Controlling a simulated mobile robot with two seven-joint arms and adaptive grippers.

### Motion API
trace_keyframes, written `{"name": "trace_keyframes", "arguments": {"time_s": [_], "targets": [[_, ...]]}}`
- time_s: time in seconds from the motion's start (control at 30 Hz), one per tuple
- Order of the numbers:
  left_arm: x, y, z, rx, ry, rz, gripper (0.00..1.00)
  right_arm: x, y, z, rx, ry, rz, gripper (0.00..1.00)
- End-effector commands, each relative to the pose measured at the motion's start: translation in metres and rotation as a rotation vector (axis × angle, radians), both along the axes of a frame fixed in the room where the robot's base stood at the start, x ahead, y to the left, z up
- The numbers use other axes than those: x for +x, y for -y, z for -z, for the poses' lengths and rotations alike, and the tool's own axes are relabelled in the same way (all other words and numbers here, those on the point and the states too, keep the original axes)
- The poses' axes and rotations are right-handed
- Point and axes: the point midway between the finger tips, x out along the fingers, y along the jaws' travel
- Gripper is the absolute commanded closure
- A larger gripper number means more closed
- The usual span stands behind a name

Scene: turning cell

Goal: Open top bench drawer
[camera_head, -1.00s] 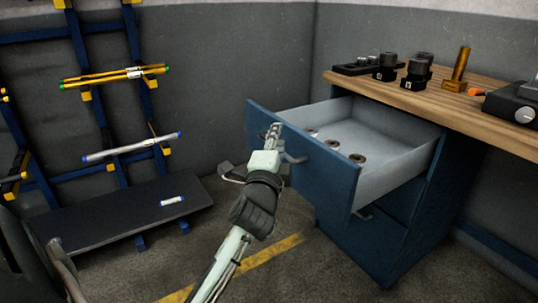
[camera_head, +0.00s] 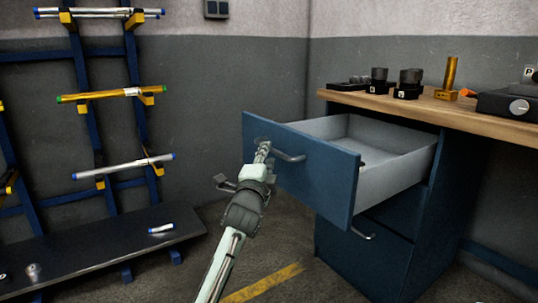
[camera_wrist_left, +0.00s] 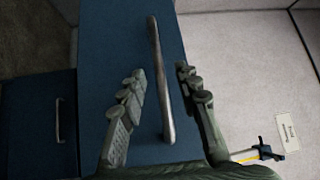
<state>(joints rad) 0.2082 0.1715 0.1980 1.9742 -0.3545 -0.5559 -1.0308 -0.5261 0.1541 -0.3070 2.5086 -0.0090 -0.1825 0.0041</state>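The top bench drawer (camera_head: 330,180) has a blue front and a pale grey tray, and it stands well out from the bench. Its bar handle (camera_head: 290,157) runs across the front; it also shows in the left wrist view (camera_wrist_left: 161,85). My left gripper (camera_head: 262,152) is at the left part of this handle. In the left wrist view the gripper's fingers (camera_wrist_left: 160,72) are apart, one on each side of the bar, with visible gaps. Part of the drawer's inside is hidden behind its front. My right gripper is not in view.
The wooden bench top (camera_head: 440,108) carries dark tool holders (camera_head: 409,84), a brass-coloured cylinder (camera_head: 450,74) and a dark device (camera_head: 510,103). A lower drawer (camera_head: 362,255) is shut. A blue rack (camera_head: 140,100) with rods stands left. Floor before the bench is clear.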

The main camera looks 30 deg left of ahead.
Motion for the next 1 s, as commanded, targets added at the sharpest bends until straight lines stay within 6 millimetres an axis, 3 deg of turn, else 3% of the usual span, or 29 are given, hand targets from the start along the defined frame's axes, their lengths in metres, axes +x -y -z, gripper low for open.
{"name": "trace_keyframes", "arguments": {"time_s": [0.2, 0.57, 0.87, 1.0], "targets": [[0.027, -0.012, -0.004, 0.001, 0.000, -0.001, 0.68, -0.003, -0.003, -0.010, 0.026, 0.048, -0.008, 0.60], [0.035, -0.015, -0.005, 0.001, -0.001, 0.000, 0.68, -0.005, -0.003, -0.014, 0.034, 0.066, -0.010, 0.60], [0.035, -0.015, -0.005, 0.001, -0.001, 0.000, 1.00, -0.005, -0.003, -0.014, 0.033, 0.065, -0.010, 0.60], [0.034, -0.015, -0.005, 0.001, 0.000, 0.000, 1.00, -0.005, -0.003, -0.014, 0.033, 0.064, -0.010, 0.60]]}}
